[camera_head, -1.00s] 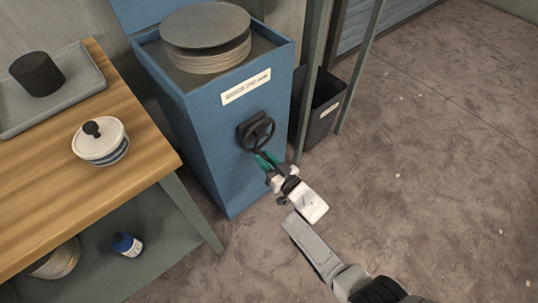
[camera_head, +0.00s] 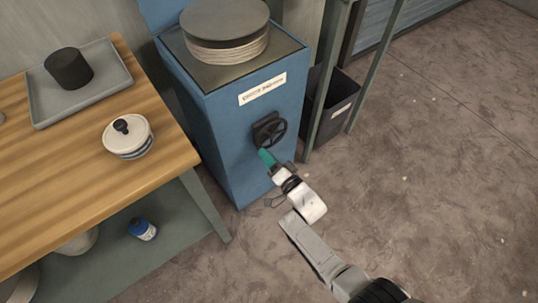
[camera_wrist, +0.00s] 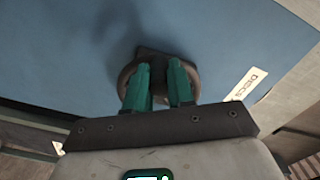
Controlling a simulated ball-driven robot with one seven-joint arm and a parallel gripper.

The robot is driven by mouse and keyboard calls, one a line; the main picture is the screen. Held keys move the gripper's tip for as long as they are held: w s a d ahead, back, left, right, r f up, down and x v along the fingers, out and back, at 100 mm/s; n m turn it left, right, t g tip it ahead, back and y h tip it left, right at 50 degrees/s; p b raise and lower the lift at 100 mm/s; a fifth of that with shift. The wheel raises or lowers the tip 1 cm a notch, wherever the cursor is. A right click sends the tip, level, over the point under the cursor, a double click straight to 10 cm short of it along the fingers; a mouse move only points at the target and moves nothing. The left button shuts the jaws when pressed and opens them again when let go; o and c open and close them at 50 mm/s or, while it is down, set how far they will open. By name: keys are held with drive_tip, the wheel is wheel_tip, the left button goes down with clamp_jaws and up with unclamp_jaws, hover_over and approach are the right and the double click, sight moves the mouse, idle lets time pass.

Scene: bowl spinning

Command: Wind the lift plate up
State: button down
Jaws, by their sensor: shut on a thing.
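A black handwheel (camera_head: 269,131) is on the front of a blue cabinet (camera_head: 237,150). A stack of pale discs (camera_head: 228,48) with a grey round top (camera_head: 224,17) stands on the cabinet's open top. I cannot tell which part is the lift plate; it may be hidden under the stack. My gripper (camera_head: 266,157) has green fingers and reaches the wheel from the front, below right. In the wrist view my gripper (camera_wrist: 162,76) is shut on the handwheel (camera_wrist: 193,78), its fingers a little apart over the ring. The exact part between them is hidden.
A wooden table (camera_head: 70,190) at left holds a lidded bowl (camera_head: 128,136) and a grey tray (camera_head: 110,85) with a dark cylinder (camera_head: 69,68). A blue bottle (camera_head: 142,229) is on its lower shelf. A dark bin (camera_head: 335,105) stands right of the cabinet. Floor at right is clear.

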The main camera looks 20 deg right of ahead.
drive_tip(key=shift+r+m+p, duration=0.4)
drive_tip(key=shift+r+m, duration=0.05)
drive_tip(key=shift+m, duration=0.55)
drive_tip(key=shift+a, duration=0.1)
drive_tip(key=c, duration=1)
unclamp_jaws()
drive_tip(key=shift+r, duration=0.1)
drive_tip(key=p+v, duration=0.3)
drive_tip(key=v, duration=0.7)
drive_tip(key=shift+s, duration=0.4)
